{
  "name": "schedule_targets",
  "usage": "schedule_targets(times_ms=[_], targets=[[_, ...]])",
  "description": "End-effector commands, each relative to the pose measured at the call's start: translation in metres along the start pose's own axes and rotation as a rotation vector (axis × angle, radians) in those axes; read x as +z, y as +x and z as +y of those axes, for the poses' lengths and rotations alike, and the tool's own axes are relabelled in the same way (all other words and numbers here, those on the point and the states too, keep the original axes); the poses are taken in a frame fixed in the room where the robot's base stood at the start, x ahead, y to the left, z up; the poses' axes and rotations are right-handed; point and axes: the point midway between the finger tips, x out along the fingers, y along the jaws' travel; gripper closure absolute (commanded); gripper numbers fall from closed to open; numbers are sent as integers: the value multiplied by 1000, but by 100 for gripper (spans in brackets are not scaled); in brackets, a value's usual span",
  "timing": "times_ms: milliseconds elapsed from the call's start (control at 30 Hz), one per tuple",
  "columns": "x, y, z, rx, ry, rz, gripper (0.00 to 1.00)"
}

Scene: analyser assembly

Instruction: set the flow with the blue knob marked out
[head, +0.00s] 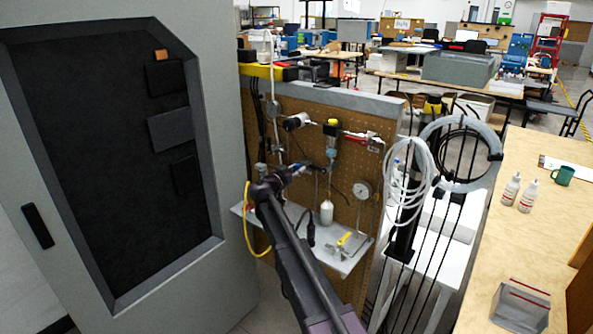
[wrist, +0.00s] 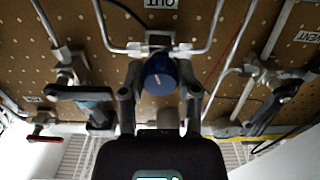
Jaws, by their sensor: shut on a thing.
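The blue knob (wrist: 160,74) sits in the middle of the wrist view, on a fitting fixed to the pegboard. A label reading OUT (wrist: 162,3) shows upside down at the top edge beyond it. My gripper (wrist: 160,66) has one finger on each side of the knob and is shut on it. In the head view my gripper (head: 300,170) is at the pegboard panel (head: 345,190), and the knob cannot be made out there.
Metal tubes and valves flank the knob, with a black lever (wrist: 80,92) at left, a red-handled valve (wrist: 42,137) and a VENT label (wrist: 309,36). In the head view a gauge (head: 362,190) and small shelf (head: 335,262) are close; a grey cabinet (head: 225,150) stands left.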

Motion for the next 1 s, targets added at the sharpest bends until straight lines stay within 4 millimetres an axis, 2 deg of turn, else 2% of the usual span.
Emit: schedule_targets(times_ms=[700, 1000], targets=[[-1, 1, -1, -1, -675, 3, 100], [-1, 1, -2, 0, -911, 4, 100]])
